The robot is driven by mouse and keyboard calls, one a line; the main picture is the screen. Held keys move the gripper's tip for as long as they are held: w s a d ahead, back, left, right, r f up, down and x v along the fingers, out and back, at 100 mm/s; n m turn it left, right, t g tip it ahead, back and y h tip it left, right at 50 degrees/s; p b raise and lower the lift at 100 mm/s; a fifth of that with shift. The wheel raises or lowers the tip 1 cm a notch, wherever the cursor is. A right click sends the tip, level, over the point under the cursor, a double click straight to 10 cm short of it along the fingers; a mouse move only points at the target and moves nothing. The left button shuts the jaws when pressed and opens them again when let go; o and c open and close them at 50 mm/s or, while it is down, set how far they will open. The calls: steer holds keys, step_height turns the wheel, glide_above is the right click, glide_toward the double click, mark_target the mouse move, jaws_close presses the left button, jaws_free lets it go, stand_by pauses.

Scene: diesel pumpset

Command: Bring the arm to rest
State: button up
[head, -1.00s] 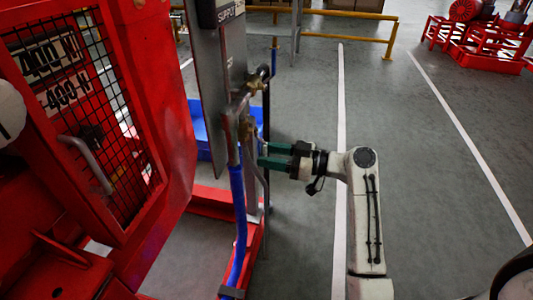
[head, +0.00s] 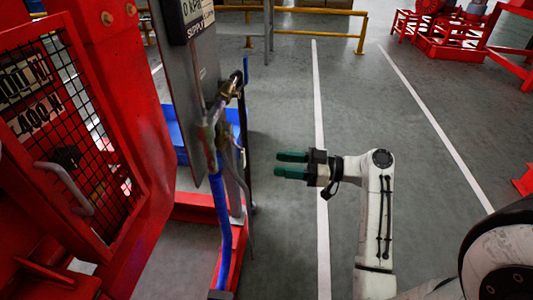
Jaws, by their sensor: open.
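My gripper (head: 277,164) is in the middle of the head view, at the end of my white arm. Its two green fingers point left and are apart, with nothing between them. The fingertips are clear of the blue hose (head: 223,220) and the brass valve fitting (head: 229,88), with a gap of bare floor showing between them in the picture. The upper part of my arm is at the lower right, partly cut off by the frame.
A red machine with a mesh door (head: 84,130) fills the left side. A grey panel (head: 187,100) stands beside the hose, with a blue bin (head: 174,131) behind. A yellow rail (head: 318,34) and red pumpset (head: 450,45) are farther back.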

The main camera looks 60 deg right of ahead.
steer(key=a+f+m+g, duration=0.2)
steer(key=a+f+g, duration=0.7)
steer(key=a+f, duration=0.6)
steer(key=s+a+f+m+g+h, duration=0.35)
steer(key=s+a+g+h, duration=0.35)
steer(key=s, duration=0.5)
step_height(320, 180, up, 36)
steer(key=p, duration=3.6)
steer(key=shift+w+a+n+y, duration=0.15)
steer(key=shift+w+n+y, duration=0.15)
steer(key=shift+n, duration=0.15)
